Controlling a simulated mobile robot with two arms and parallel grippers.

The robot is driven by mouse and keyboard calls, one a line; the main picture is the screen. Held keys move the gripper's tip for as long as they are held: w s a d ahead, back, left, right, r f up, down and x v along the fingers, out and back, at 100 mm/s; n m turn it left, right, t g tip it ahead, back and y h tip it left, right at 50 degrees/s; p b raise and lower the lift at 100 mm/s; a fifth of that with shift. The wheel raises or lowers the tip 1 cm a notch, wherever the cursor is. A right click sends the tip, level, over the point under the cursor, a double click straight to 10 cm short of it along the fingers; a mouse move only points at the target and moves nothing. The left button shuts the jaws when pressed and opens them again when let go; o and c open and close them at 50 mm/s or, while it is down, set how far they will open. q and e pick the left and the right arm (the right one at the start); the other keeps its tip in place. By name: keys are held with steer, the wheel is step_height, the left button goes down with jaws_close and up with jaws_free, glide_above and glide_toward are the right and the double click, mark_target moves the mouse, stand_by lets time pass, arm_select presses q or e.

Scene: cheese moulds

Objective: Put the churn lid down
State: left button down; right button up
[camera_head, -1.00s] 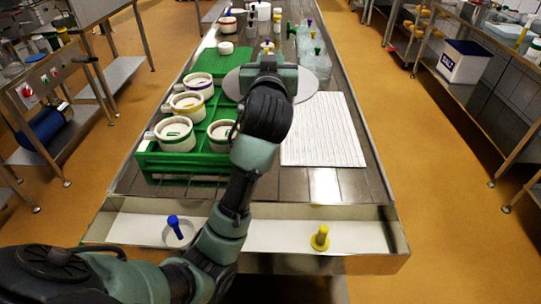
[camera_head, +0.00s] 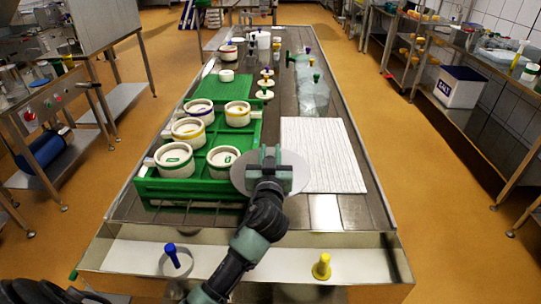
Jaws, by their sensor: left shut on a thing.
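The churn lid (camera_head: 240,173), a flat round grey disc, is in the head view near the front middle of the long table. My left gripper (camera_head: 270,156) is shut on it from the near side and covers its middle. The disc overlaps the near right edge of the green crate and the left edge of the white ridged mat in the picture. I cannot tell whether it touches the table or hangs just above it. My right gripper is not in view.
The green crate (camera_head: 190,189) holds several white moulds with coloured marks. The white ridged mat (camera_head: 325,155) lies bare on the right. A blue-handled piece (camera_head: 172,256) and a yellow one (camera_head: 321,267) are on the front ledge.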

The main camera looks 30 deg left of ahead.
arm_select(q)
steer(key=shift+f, duration=0.3)
steer(key=shift+f+b, duration=0.65)
steer(key=shift+b, duration=0.1)
steer(key=c, duration=1.2)
jaws_free()
steer(key=shift+r, duration=0.1)
